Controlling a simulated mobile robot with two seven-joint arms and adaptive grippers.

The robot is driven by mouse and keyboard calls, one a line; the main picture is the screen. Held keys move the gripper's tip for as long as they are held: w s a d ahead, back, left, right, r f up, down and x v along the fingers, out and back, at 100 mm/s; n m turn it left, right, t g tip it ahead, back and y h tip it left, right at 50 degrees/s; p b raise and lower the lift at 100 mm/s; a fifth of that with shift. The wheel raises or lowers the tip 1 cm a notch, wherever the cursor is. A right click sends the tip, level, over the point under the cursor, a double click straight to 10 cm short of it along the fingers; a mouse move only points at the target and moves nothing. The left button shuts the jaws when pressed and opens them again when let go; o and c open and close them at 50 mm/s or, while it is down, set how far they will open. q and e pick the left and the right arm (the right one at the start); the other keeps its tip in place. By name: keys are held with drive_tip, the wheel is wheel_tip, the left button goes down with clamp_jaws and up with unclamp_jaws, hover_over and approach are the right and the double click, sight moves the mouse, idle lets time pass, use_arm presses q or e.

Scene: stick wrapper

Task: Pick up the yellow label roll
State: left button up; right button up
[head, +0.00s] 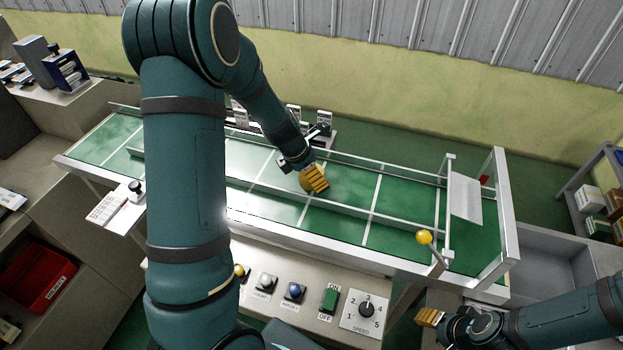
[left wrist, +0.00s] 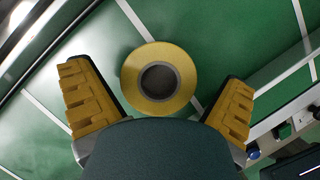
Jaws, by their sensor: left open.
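The yellow label roll (left wrist: 158,54) lies flat on the green conveyor belt, its dark round core facing the left wrist camera. In the head view the roll (head: 305,184) is partly hidden behind my left gripper (head: 316,179). In the left wrist view the orange fingers of my left gripper stand wide apart, one on each side of the roll, with gaps between them and it. My left gripper is open and empty over the roll. My right gripper (head: 431,317) is at the lower right, in front of the conveyor; its finger gap is not clear.
The green conveyor (head: 402,197) has white cross lines and metal side rails. A yellow ball-topped post (head: 424,237) stands near its right end. The control panel (head: 325,325) with buttons and a speed dial is in front. A red bin (head: 38,275) is at the left.

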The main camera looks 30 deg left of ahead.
use_arm(q)
drive_tip(key=shift+x, duration=0.9)
drive_tip(key=shift+c, duration=0.3)
drive_tip(key=c, duration=1.1)
